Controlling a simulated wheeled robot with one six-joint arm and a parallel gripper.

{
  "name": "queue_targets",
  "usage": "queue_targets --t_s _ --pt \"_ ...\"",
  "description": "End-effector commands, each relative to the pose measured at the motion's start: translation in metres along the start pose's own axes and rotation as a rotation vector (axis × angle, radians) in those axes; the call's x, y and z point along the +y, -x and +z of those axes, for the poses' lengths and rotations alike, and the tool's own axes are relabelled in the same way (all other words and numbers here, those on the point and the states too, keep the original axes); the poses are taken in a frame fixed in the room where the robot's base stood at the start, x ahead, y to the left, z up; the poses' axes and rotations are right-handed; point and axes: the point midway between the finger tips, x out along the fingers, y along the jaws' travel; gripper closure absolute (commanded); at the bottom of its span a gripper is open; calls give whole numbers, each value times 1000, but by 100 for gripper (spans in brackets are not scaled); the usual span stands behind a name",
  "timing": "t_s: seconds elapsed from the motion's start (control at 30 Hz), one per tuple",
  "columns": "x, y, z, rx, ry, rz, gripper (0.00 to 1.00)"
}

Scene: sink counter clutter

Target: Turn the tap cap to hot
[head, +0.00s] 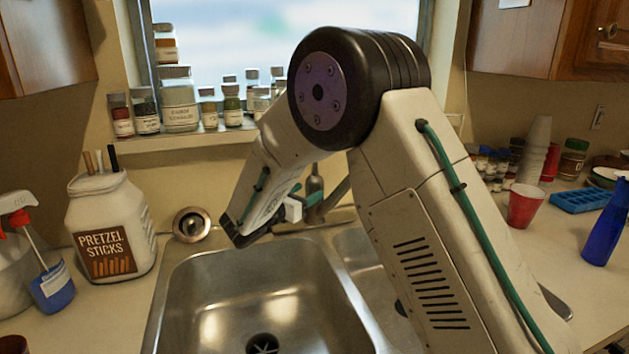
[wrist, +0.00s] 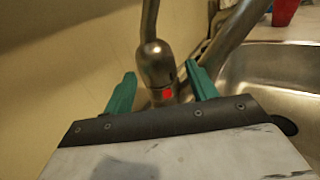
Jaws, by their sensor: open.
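The metal tap has a rounded cap (wrist: 157,65) in the middle of the wrist view. A thin metal stem rises from its top, and a red dot (wrist: 167,93) shows low on its front. My gripper (wrist: 160,74) is open, with one green finger on each side of the tap and visible gaps. Nothing is held. In the head view my gripper (head: 317,199) is behind the sink, beside a grey upright metal part (head: 315,184) of the tap. My arm hides much of the tap there.
A steel sink (head: 180,290) lies in front, partly behind my arm. A pretzel jar (head: 110,225) and spray bottle (head: 18,250) stand left. Several spice jars line the window sill (head: 185,141). A red cup (head: 524,207), blue tray (head: 580,200) and blue bottle (head: 606,232) stand right.

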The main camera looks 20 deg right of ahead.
Motion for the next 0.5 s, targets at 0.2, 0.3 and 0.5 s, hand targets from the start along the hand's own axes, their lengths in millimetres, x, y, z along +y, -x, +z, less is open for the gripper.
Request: queue_targets --t_s 0.2,0.3,0.5 --pt "9 -5 3 -13 22 17 43" --pt "10 -20 3 -13 22 19 43" --pt "11 -49 3 -12 20 20 43"
